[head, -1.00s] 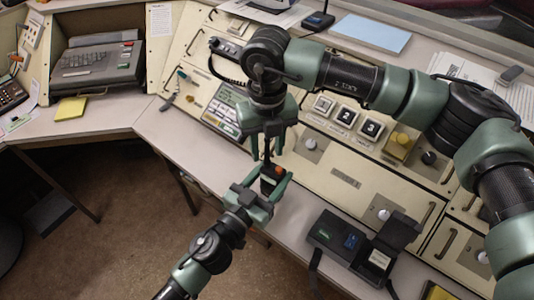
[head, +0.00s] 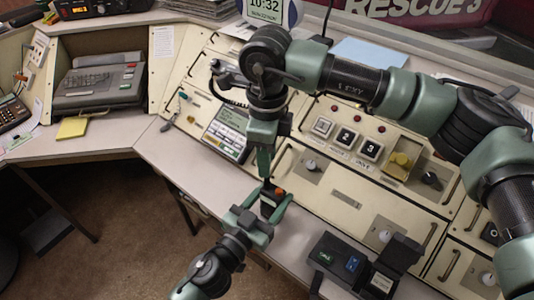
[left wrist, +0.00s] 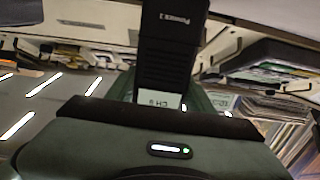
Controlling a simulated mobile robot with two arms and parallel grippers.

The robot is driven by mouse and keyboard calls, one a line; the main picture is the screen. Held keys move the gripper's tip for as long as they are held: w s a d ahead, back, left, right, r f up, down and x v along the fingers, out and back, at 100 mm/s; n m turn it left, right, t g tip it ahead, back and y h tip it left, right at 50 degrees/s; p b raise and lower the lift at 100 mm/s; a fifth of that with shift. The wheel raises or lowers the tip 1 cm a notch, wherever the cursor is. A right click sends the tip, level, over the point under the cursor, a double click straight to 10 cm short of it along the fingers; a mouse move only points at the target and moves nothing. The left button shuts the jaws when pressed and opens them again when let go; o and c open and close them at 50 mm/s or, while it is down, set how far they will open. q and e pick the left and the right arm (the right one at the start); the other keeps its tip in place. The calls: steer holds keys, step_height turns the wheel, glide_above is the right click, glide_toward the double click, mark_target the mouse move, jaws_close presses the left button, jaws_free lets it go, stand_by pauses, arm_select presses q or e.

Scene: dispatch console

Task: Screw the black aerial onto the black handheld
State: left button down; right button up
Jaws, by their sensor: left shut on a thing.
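The black handheld (head: 270,204), with an orange knob on its top, is upright in my left gripper (head: 265,214), which is shut on it in front of the console edge. In the left wrist view the handheld's dark body (left wrist: 172,45) stands up from the jaws, with a small pale label. My right gripper (head: 264,168) points down just above the handheld's top. Its fingers are seen edge-on, so I cannot tell their gap. The black aerial is not clearly visible; the right fingers may hide it.
Open floor (head: 120,225) lies at the lower left.

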mark_target(267, 183)
steer(key=n, duration=0.2)
steer(key=r+n, duration=0.1)
steer(key=n, duration=0.1)
steer(key=shift+f, duration=4.05)
jaws_close()
steer(key=shift+o, duration=0.9)
jaws_free()
